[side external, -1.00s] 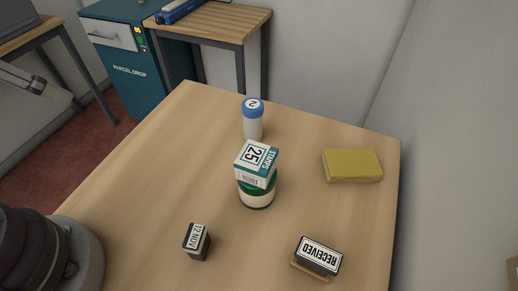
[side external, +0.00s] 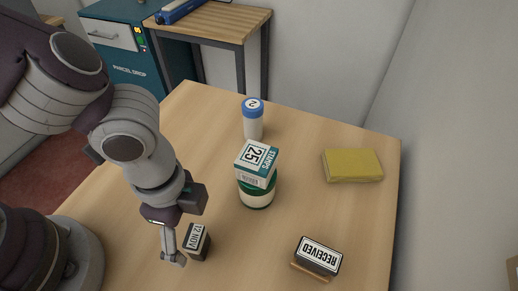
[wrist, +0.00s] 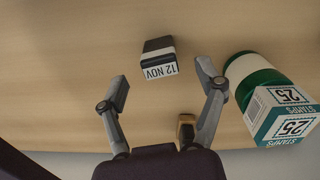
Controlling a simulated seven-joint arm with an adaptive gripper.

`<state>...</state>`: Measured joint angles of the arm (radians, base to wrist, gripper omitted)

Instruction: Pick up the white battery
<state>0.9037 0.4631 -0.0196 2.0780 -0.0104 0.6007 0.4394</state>
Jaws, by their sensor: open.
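I see nothing that is plainly a white battery. The nearest match is an upright white cylinder with a blue top marked 2 (side external: 253,122), at the back of the table in the side external view. I cannot make it out in the wrist view. My gripper (side external: 174,258) is at the near left of the table, far from that cylinder. In the wrist view my gripper (wrist: 165,84) has its fingers wide apart, with nothing held. A black and white block marked 12 NOV (wrist: 159,60) lies ahead of the gap between the fingers.
A STAMPS box (side external: 257,163) sits tilted on a green and white round container (side external: 256,194), in front of the cylinder. A RECEIVED stamp (side external: 318,258) is at the near right and a yellow pad (side external: 352,165) at the right.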

